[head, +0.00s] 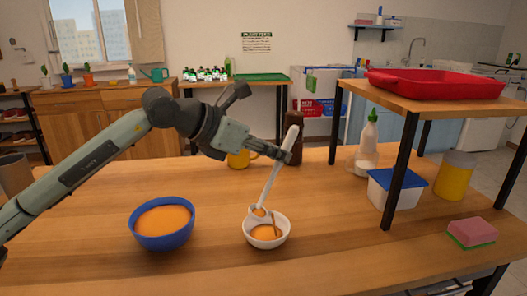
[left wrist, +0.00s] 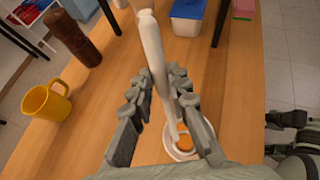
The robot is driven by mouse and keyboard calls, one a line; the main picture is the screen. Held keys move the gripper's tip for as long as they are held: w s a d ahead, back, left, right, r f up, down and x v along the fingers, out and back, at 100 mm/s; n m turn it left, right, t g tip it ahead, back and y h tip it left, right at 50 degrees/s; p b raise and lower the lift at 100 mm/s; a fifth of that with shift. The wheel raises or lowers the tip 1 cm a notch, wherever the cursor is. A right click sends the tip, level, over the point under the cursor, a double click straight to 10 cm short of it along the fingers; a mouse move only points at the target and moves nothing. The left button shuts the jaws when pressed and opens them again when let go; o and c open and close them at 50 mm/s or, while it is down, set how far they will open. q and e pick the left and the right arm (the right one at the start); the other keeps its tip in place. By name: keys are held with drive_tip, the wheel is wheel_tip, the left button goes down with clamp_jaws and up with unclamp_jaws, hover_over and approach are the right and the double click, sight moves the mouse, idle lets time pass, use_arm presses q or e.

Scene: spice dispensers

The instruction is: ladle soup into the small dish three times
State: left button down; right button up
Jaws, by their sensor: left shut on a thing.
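My left gripper (head: 284,157) is shut on the handle of a white ladle (head: 270,178). The handle slants up to the right, and its shaft also shows between the fingers in the left wrist view (left wrist: 154,50). The ladle's bowl is low at the back left rim of the small white dish (head: 267,243), with some orange in it. Orange soup shows in the dish, with a darker streak at its right side. I cannot tell whether the ladle touches the dish. The blue bowl (head: 162,238) of orange soup stands to the left.
A yellow mug (head: 240,159) and a brown bottle-shaped thing (left wrist: 72,37) stand behind the dish. To the right are a black-legged shelf (head: 403,150), a blue-lidded tub (head: 393,187), a white bottle (head: 368,147), a yellow container (head: 454,177) and a sponge (head: 472,232). The front table is clear.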

use_arm(q)
drive_tip(key=d+f+m+g+y, duration=0.1)
drive_tip(key=d+f+m+y, duration=0.2)
drive_tip(key=d+f+y, duration=0.3)
drive_tip(key=d+y, duration=0.3)
drive_tip(key=y, duration=0.1)
drive_tip(key=shift+d, duration=0.15)
idle(0.5)
drive_tip(key=shift+f, duration=0.1)
idle(0.4)
idle(0.5)
